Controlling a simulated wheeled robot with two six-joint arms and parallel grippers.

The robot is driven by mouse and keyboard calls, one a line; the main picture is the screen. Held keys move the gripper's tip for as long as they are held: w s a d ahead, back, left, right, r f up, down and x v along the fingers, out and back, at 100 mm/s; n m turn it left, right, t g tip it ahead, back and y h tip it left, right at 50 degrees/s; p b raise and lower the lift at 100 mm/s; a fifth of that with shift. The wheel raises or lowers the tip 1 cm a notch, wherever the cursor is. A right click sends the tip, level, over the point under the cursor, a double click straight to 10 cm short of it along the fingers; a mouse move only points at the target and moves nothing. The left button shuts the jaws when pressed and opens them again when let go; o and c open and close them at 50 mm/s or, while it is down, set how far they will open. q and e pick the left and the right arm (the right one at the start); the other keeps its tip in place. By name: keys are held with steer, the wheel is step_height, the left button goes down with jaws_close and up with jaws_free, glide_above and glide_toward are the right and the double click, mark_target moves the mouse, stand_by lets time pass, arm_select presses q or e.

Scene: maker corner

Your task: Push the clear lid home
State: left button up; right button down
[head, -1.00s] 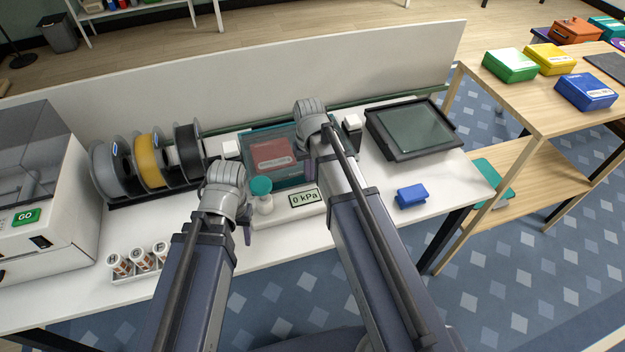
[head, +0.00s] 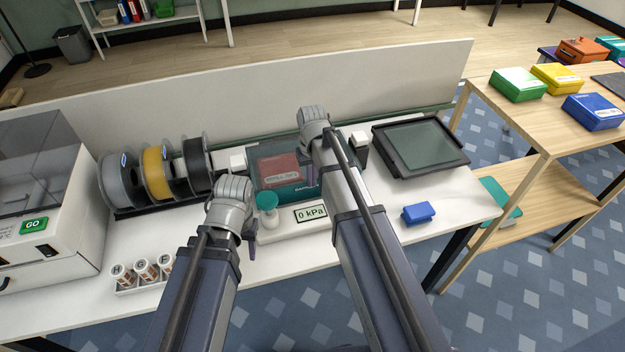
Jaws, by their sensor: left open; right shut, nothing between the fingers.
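The clear lid (head: 262,149) looks like a teal-tinted transparent sheet over a teal case (head: 283,196) on the white bench. A red block with a pale label (head: 279,168) shows through it. I cannot tell how far the lid is seated; my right arm hides the case's right side. My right gripper (head: 311,173) is shut and empty, pointing down at the case's right part; contact is unclear. My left gripper (head: 252,243) is open and empty, low over the bench, in front and to the left of the case.
A teal-capped bottle (head: 267,203) and a 0 kPa display (head: 311,213) stand just in front of the case. Filament spools (head: 155,173) are left, a dark-framed screen (head: 420,146) right. A blue block (head: 418,213) lies at front right. A low partition (head: 250,95) runs behind.

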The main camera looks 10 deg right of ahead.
steer(key=s, duration=0.4)
steer(key=shift+s, duration=0.3)
step_height(320, 180, up, 10)
steer(key=p, duration=1)
arm_select(q)
step_height(320, 180, up, 10)
steer(key=shift+s, duration=0.2)
arm_select(e)
steer(key=s+a+n+h, duration=0.1)
steer(key=s+a+n, duration=0.2)
steer(key=s+a, duration=0.7)
steer(key=s, duration=0.4)
steer(key=shift+s+a, duration=0.2)
steer(key=shift+s, duration=0.1)
arm_select(q)
steer(key=shift+a, duration=0.1)
arm_select(e)
steer(key=shift+a+r, duration=0.1)
steer(key=shift+a, duration=0.05)
